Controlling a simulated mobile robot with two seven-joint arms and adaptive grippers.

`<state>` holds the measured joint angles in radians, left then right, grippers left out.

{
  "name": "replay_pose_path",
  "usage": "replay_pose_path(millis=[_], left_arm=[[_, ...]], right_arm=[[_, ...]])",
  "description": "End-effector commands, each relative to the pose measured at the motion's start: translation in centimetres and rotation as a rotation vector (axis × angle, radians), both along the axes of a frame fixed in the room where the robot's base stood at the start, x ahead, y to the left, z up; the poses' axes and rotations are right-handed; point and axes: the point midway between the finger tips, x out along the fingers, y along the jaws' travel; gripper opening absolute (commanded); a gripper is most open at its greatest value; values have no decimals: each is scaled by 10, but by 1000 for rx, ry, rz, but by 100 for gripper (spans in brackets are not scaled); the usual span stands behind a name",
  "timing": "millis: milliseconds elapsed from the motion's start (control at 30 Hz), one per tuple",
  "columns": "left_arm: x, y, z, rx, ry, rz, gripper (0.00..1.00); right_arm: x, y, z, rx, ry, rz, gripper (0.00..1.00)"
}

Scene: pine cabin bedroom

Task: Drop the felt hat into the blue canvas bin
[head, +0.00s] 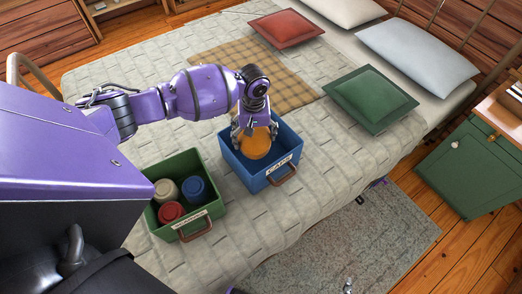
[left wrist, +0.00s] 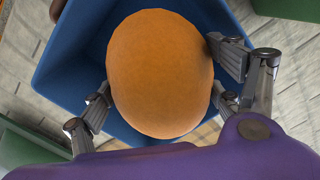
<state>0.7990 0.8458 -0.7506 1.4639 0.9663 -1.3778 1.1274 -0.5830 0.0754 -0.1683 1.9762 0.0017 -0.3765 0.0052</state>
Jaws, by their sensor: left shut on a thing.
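The felt hat (head: 256,145) is orange and rounded. My left gripper (head: 255,130) is shut on it and holds it over the opening of the blue canvas bin (head: 259,181), which stands on the bed with a label reading "CAPS" and a handle on its front. In the left wrist view the hat (left wrist: 160,75) fills the middle between the fingers of my left gripper (left wrist: 165,85), and the walls of the blue bin (left wrist: 72,62) show around it. The hat hides most of the bin's inside. My right gripper is not in view.
A green bin (head: 178,233) with several rolled items stands left of the blue bin on the bed (head: 315,160). A green pillow (head: 371,97), a red pillow (head: 286,28) and a plaid blanket (head: 265,75) lie behind. A green cabinet (head: 468,170) stands at right.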

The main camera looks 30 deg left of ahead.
Motion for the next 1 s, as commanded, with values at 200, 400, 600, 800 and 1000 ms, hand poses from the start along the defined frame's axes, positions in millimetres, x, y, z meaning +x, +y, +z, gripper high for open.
replay_pose_path(millis=[200,400,600,800,1000], left_arm=[[2,0,3,0,-4,0,90],[1,0,3,0,-4,0,100],[1,0,2,0,-2,0,100],[2,0,15,-1,-5,1,100],[2,0,56,0,-6,-1,100]], right_arm=[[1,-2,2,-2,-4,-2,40],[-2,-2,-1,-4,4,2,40],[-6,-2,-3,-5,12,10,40],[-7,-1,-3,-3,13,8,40],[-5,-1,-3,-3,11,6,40]])
